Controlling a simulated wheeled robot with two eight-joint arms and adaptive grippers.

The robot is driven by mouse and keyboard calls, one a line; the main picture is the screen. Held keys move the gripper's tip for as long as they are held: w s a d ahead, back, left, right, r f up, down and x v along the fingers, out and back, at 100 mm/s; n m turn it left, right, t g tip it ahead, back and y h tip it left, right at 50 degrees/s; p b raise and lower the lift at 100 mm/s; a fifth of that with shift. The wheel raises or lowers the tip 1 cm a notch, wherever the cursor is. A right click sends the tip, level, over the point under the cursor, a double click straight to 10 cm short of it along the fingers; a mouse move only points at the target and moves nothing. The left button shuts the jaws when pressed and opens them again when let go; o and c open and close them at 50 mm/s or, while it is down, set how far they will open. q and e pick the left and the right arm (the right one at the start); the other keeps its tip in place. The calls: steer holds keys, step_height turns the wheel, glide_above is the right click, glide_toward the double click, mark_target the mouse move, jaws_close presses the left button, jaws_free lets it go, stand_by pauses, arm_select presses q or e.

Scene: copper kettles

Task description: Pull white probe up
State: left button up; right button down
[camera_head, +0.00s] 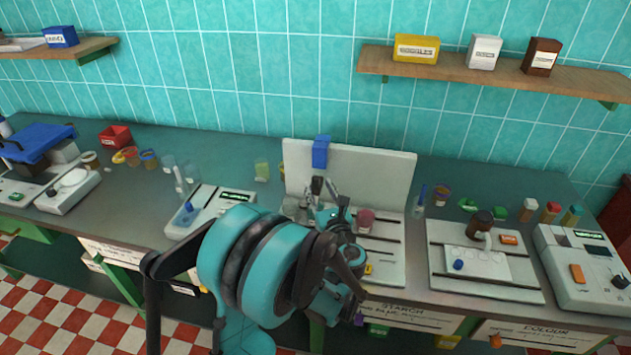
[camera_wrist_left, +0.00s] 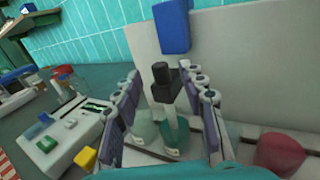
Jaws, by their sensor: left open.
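My left gripper (camera_head: 327,212) is open above a white instrument with an upright back panel (camera_head: 375,175). In the left wrist view its two fingers (camera_wrist_left: 165,115) stand on either side of a black holder (camera_wrist_left: 163,80). A pale, white-tipped probe (camera_wrist_left: 170,128) hangs below the holder, among clear beakers (camera_wrist_left: 144,130). No finger clearly touches the probe. A blue block (camera_wrist_left: 172,25) is on the panel above the holder; it also shows in the head view (camera_head: 320,152). My arm hides much of the instrument's base in the head view. My right gripper is not in view.
A dark red cup (camera_head: 365,217) stands on the instrument's base, right of the gripper. A white meter (camera_head: 210,208) sits to the left, and another device (camera_head: 480,262) to the right. Shelves with small boxes (camera_head: 416,48) are on the tiled wall.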

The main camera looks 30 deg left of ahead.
mark_target(317, 182)
arm_select(q)
steer(key=shift+b+x, duration=0.35)
steer(key=shift+x, duration=1.9)
jaws_close()
